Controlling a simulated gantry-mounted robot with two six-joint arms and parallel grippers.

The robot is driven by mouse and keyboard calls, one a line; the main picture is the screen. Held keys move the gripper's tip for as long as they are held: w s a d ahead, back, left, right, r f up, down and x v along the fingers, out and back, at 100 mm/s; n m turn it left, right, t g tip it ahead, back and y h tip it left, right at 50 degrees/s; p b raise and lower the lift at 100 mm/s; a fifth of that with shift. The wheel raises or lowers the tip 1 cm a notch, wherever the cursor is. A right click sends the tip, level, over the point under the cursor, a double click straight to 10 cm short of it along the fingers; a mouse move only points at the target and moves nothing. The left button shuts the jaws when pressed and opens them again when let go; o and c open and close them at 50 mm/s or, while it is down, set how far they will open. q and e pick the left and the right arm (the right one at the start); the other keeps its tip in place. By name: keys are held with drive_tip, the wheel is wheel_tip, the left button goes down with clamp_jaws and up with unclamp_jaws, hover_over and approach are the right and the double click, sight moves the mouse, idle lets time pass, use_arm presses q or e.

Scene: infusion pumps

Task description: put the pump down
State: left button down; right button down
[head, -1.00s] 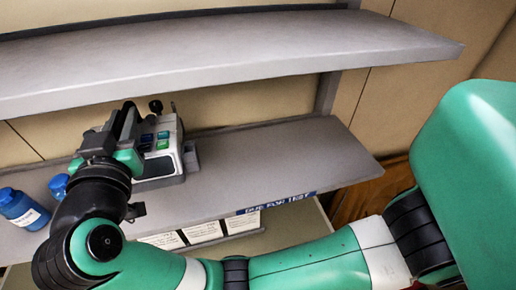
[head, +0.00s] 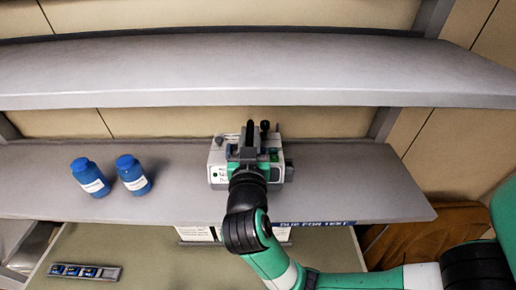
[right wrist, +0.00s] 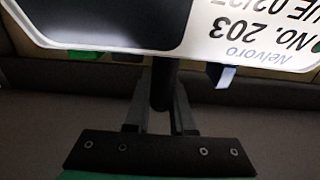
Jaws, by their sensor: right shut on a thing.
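The pump (head: 218,168), a pale grey box with green parts and a dark handle on top, is at the middle shelf (head: 350,180), towards its back. My right gripper (head: 249,150) is shut on the pump's top and hides much of its front. Whether the pump's base rests fully on the shelf is hard to tell. My left gripper is not in view.
Two blue bottles (head: 132,175) with white labels stand on the shelf left of the pump. An upper shelf (head: 250,75) overhangs behind. A "DUE FOR TEST" label (head: 316,224) is on the front edge. The shelf right of the pump is clear.

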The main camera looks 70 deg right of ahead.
drive_tip(key=shift+s+d+f, duration=0.55)
drive_tip(key=shift+f, duration=0.25)
drive_tip(key=shift+s+d+f, duration=0.1)
drive_tip(key=shift+s+f, duration=0.05)
drive_tip(key=shift+f, duration=1.6)
drive_tip(key=c, duration=1.2)
unclamp_jaws()
drive_tip(key=shift+f, duration=0.25)
drive_tip(key=o, duration=0.4)
drive_tip(key=shift+o, duration=0.2)
drive_tip(key=shift+r, duration=0.2)
drive_tip(key=v, duration=1.2)
drive_tip(key=shift+b, duration=0.4)
